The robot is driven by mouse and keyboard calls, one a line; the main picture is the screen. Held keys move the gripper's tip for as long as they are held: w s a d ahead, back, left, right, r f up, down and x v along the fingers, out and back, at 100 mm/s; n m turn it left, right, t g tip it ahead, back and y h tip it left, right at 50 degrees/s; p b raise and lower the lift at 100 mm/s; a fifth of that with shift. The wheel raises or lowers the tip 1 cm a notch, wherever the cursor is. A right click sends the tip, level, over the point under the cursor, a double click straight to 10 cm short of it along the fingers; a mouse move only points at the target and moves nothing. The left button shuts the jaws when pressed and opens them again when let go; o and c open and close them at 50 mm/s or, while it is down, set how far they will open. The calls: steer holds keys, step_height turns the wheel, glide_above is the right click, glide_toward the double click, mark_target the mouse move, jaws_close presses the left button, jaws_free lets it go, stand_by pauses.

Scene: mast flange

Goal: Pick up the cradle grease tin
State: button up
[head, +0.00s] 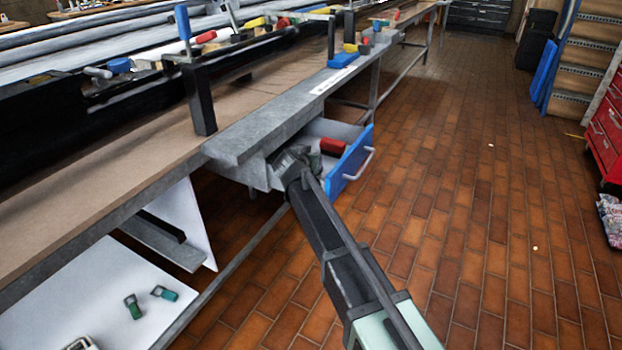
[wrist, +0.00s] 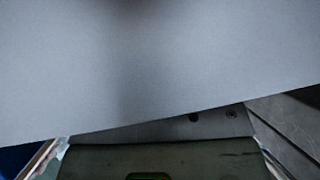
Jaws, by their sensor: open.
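No tin can be made out for certain in either view. The open drawer (head: 350,165) under the bench has a blue front and grey inside. A red object (head: 333,146) lies in it, too small to name. My gripper (head: 293,160) is at the drawer's near left side, and its tips are hard to make out. My own arm hides part of the drawer. A small dark green shape (head: 315,160) shows beside the gripper, and I cannot tell what it is. In the wrist view a plain pale grey surface (wrist: 150,70) fills most of the picture, close to the camera.
The workbench (head: 90,190) runs above the drawer, with clamps and posts on top. A white lower shelf (head: 85,300) holds small green-ended parts (head: 164,293). The tiled floor (head: 470,220) to the right is mostly clear. A red cabinet (head: 605,130) stands at the far right.

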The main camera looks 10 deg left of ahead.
steer(key=b+x, duration=0.1)
steer(key=x, duration=0.2)
steer(key=shift+w+f, duration=0.25)
steer(key=shift+f, duration=0.05)
steer(key=shift+w+r, duration=0.1)
steer(key=shift+r, duration=0.05)
jaws_close()
steer(key=shift+r, duration=0.1)
